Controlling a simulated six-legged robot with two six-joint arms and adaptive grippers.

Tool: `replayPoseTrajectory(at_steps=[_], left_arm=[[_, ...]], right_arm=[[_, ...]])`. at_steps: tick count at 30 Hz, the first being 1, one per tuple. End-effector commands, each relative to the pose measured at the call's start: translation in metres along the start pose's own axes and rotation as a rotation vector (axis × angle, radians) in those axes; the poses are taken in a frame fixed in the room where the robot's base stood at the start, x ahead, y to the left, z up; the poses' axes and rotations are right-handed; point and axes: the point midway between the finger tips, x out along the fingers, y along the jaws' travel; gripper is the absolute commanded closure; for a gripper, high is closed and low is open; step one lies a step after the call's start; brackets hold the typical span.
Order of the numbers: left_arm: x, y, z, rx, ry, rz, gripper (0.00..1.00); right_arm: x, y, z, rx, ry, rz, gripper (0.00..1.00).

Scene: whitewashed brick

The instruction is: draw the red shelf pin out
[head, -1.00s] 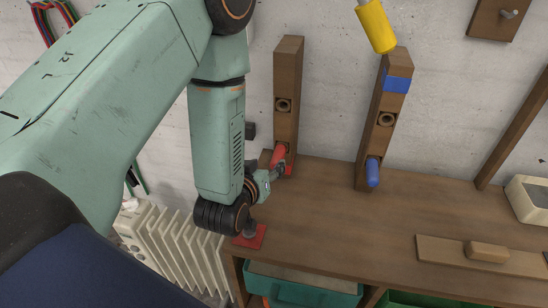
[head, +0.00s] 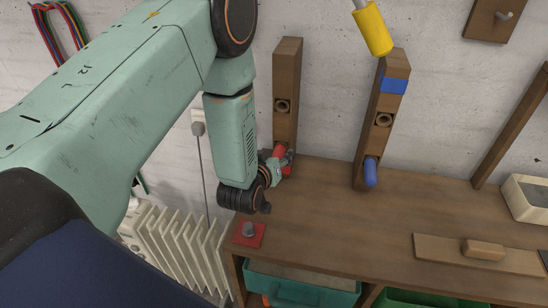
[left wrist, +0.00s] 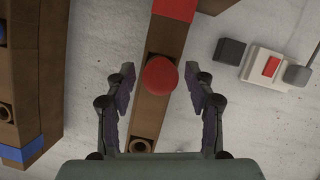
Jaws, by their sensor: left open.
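The red shelf pin (head: 279,150) sticks out of the lower part of the left wooden post (head: 287,75), above the bench. In the left wrist view the pin's round red end (left wrist: 160,76) lies between my fingers, slightly toward the far side. My left gripper (head: 284,161) is at the pin in the head view and partly covers it. In the left wrist view the left gripper (left wrist: 160,95) is open, one finger on each side of the pin, with gaps on both sides. My right gripper is not in view.
A blue pin (head: 370,173) sits in the right post (head: 384,105), which has a blue band. A red plate with a grey knob (head: 249,232) is at the bench's left edge. A yellow cylinder (head: 373,28) hangs above. The middle of the bench (head: 345,225) is clear.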

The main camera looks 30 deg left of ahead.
Motion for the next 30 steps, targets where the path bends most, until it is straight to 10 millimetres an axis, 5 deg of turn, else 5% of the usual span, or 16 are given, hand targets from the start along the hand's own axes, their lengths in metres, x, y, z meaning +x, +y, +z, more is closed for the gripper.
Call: replayPoseTrajectory(at_steps=[5,24,26,27,30], left_arm=[[0.0009,-0.0004,-0.0005,0.000,0.001,0.000,0.47],[0.0006,-0.0002,-0.0008,-0.001,0.002,0.000,1.00],[0.0006,-0.0002,-0.0008,-0.001,0.002,0.000,1.00],[0.0006,-0.0002,-0.0008,0.000,0.002,0.000,0.76],[0.0006,-0.0002,-0.0009,-0.001,0.002,0.000,0.85]], right_arm=[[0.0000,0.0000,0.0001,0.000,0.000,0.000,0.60],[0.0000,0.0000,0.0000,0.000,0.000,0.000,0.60],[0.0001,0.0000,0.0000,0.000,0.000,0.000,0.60],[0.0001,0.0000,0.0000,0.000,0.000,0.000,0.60],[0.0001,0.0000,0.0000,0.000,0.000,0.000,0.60]])
